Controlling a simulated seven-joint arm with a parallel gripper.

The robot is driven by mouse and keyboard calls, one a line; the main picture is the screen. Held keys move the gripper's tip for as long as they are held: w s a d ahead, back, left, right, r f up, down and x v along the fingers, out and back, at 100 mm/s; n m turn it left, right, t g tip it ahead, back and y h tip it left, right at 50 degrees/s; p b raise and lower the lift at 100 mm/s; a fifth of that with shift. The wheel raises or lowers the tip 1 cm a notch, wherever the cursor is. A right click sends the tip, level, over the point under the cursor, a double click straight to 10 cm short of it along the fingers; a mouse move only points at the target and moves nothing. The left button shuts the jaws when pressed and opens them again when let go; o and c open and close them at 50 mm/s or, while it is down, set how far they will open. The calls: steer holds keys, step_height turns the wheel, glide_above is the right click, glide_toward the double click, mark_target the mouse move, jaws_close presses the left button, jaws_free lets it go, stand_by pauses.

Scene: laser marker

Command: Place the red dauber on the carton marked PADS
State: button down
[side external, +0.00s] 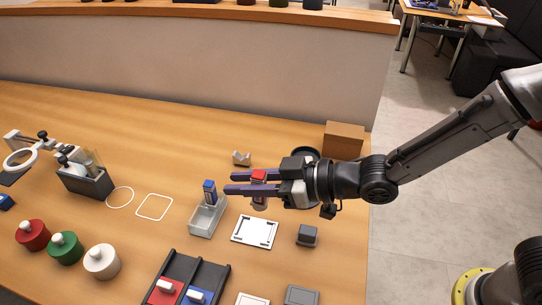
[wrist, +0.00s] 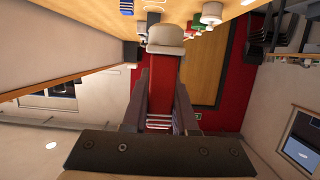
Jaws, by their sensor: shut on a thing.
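My gripper (side external: 250,182) is shut on the red dauber (side external: 259,175) and holds it over the table, roughly upright. Its red top shows above the purple fingers and its pale grey lower end shows below them. In the wrist view the dauber (wrist: 163,75) shows as a red body with a pale end, between the two fingers. A plain brown carton (side external: 343,138) stands at the back right of the table, behind my gripper. No PADS marking is readable on it, so I cannot confirm which carton bears the word.
A grey tray (side external: 203,222) holding a blue-topped dauber (side external: 210,190) stands just left of my gripper. A white square frame (side external: 255,231) and a small grey block (side external: 307,236) lie in front. A dark round dish (side external: 305,153) is partly hidden behind my gripper.

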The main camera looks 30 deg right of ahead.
steer(key=w+d+r+m+t+h, duration=0.1)
steer(key=d+r+m+h, duration=0.2)
steer(key=d, duration=0.9)
steer(key=d+r+m+t+h, duration=0.2)
steer(key=d+r+m+h, duration=0.15)
steer(key=d, duration=0.75)
steer(key=w+d+r+m+t+h, duration=0.1)
steer(key=d+r+m+h, duration=0.2)
steer(key=d, duration=0.9)
glide_above(338, 124)
steer(key=shift+n+h, duration=0.25)
steer(key=shift+h, duration=0.2)
steer(key=f, duration=1)
steer(key=shift+s+a+f, duration=0.1)
steer(key=shift+s+f, duration=0.1)
steer(key=shift+s, duration=0.15)
steer(key=shift+w+f, duration=0.1)
steer(key=shift+f, duration=0.05)
steer(key=shift+w+f, duration=0.2)
steer(key=shift+f, duration=1.55)
steer(key=shift+f, duration=0.1)
